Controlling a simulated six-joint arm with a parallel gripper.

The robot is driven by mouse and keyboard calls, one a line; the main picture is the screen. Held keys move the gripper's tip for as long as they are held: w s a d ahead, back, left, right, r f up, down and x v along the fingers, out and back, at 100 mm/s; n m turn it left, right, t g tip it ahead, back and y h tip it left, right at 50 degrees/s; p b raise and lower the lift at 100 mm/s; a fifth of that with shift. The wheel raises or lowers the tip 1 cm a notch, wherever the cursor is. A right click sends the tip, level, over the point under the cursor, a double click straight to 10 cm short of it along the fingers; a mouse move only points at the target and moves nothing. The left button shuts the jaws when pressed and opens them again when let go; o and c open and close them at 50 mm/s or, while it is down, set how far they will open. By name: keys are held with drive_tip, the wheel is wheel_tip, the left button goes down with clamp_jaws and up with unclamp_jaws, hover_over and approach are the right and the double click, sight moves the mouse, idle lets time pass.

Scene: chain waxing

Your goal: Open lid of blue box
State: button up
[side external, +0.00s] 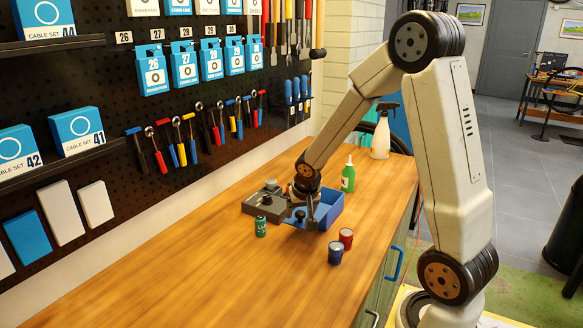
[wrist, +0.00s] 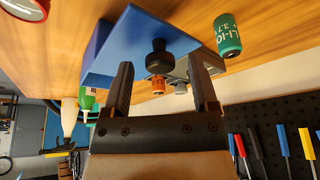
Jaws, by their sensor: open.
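The blue box (side external: 331,211) stands on the wooden bench, partly hidden by my gripper in the side view. In the wrist view, its flat blue lid (wrist: 125,48) carries a black round knob (wrist: 158,55). How the lid sits on the box is hard to tell. My gripper (side external: 311,222) is at the box, low over its near left side. In the wrist view my gripper (wrist: 160,65) is open, with one finger on each side of the knob. Gaps show between the knob and both fingers.
A grey box (side external: 258,207) with dark knobs adjoins on the left. A green battery (side external: 261,227) stands in front of it. A blue can (side external: 335,254) and a red can (side external: 346,237) stand right of the gripper. A green bottle (side external: 348,176) is behind. The front bench is clear.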

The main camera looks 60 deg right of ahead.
drive_tip(key=shift+r, duration=0.1)
drive_tip(key=v, duration=0.7)
drive_tip(key=shift+r, duration=0.2)
drive_tip(key=shift+s+a, duration=0.1)
idle(0.3)
drive_tip(key=s+a+f+n+y, duration=0.1)
drive_tip(key=s+a+f+n, duration=0.2)
drive_tip(key=a, duration=0.5)
drive_tip(key=s+a+f+n+y, duration=0.2)
drive_tip(key=a+f+n, duration=0.2)
drive_tip(key=a+n, duration=0.2)
drive_tip(key=shift+s+a+g, duration=0.3)
drive_tip(key=shift+s+a, duration=0.1)
drive_tip(key=shift+a, duration=0.8)
